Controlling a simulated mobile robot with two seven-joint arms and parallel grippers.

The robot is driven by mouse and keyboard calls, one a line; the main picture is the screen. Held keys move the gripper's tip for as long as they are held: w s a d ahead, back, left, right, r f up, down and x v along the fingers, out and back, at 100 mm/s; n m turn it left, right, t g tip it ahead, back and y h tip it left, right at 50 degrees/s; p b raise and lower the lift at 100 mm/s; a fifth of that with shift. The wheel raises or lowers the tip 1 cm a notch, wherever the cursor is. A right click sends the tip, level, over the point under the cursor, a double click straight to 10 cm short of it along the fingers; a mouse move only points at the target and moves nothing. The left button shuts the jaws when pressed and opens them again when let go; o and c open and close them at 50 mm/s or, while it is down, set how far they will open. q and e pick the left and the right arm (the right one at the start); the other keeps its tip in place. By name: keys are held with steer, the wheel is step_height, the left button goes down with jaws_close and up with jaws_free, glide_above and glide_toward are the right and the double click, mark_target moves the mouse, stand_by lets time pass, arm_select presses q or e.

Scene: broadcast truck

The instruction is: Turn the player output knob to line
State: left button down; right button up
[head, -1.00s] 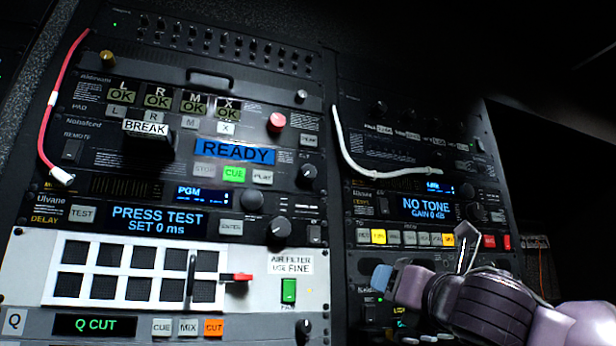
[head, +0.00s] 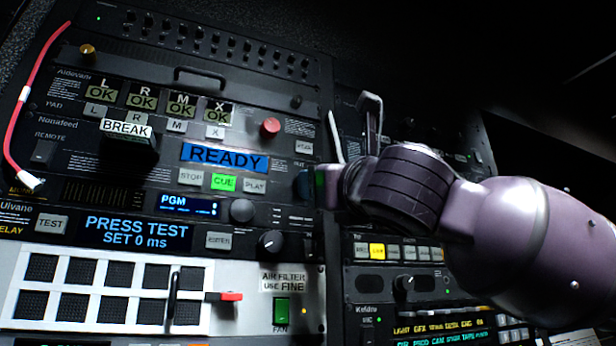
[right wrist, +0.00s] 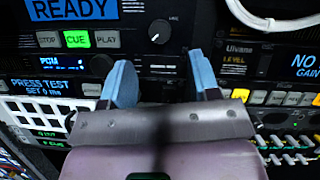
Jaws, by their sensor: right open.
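The player unit carries a blue READY display (head: 225,157) and STOP, CUE and PLAY buttons. Its black knob (right wrist: 158,31) sits right of PLAY in the right wrist view; the white pointer mark slants to the lower left. Its printed labels are too small to read. In the head view the knob (head: 301,186) is dark and partly hidden by my right gripper (head: 317,188). My right gripper is open and empty; in the right wrist view its two blue fingers (right wrist: 161,62) point at the panel, below the knob and apart from it. My left gripper is not in view.
A larger knob (head: 242,210) and another knob (head: 271,242) lie below the player. A red cable (head: 22,95) hangs at left, and a white cable (right wrist: 270,18) is right of my fingers. A red-tipped lever (head: 228,296) sticks out from the white panel.

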steer(key=p+x, duration=0.1)
steer(key=x, duration=0.5)
steer(key=shift+w+a+p, duration=0.2)
steer(key=shift+w+p, duration=0.1)
steer(key=shift+p, duration=0.1)
steer(key=shift+r, duration=0.1)
steer(key=c, duration=0.9)
